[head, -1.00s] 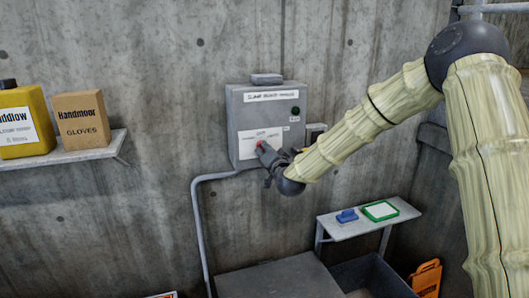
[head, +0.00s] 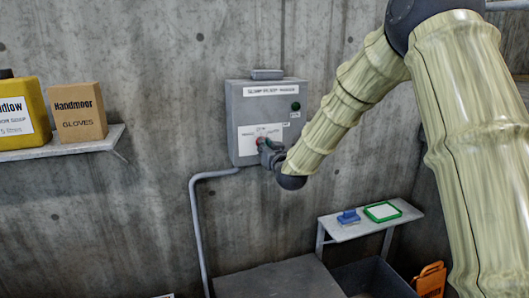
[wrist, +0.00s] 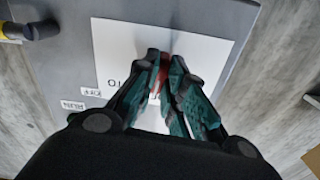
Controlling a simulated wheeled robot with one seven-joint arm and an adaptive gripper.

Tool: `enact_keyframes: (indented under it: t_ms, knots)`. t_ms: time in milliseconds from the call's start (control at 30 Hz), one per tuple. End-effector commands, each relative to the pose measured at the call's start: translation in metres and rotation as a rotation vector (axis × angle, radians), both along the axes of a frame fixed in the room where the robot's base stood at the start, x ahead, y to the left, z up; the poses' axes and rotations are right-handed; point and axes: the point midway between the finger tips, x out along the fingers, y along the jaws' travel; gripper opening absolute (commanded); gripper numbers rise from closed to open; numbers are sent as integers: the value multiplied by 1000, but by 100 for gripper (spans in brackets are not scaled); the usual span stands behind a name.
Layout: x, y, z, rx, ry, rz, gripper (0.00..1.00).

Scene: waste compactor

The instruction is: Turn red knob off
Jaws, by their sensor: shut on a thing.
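The red knob (head: 261,141) is on the white label plate of the grey control box (head: 236,112) on the concrete wall. My gripper (head: 266,145) is at the knob in the head view. In the wrist view my gripper (wrist: 168,82) is shut on the red knob (wrist: 163,72), with a finger on each side. The fingers hide most of the knob, so I cannot tell which way it points. An "OFF" tag (wrist: 92,92) and a "RUN" tag (wrist: 73,105) show to the left in the wrist view.
A green button (head: 296,106) is at the box's upper right. A grey pipe (head: 197,220) runs down from the box. A shelf at left holds a yellow jug (head: 22,115) and a gloves carton (head: 80,112). A small shelf (head: 345,232) is at lower right.

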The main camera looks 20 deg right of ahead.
Motion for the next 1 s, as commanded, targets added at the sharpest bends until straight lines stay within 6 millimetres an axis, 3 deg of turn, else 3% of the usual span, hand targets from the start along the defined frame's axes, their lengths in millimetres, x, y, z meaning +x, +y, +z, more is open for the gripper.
enact_keyframes:
  t_ms: [300, 800, 833, 900, 933, 1000]
  knots:
    - [0, 0, -2, -119, -1, 0, 0]
    - [0, -1, -2, -138, -1, -1, 0]
    - [0, -1, -2, -138, -1, -1, 13]
    - [0, -1, -2, -138, -1, -1, 26]
    - [0, -1, -2, -138, -2, -1, 32]
    - [0, 0, -1, -138, -2, 0, 33]
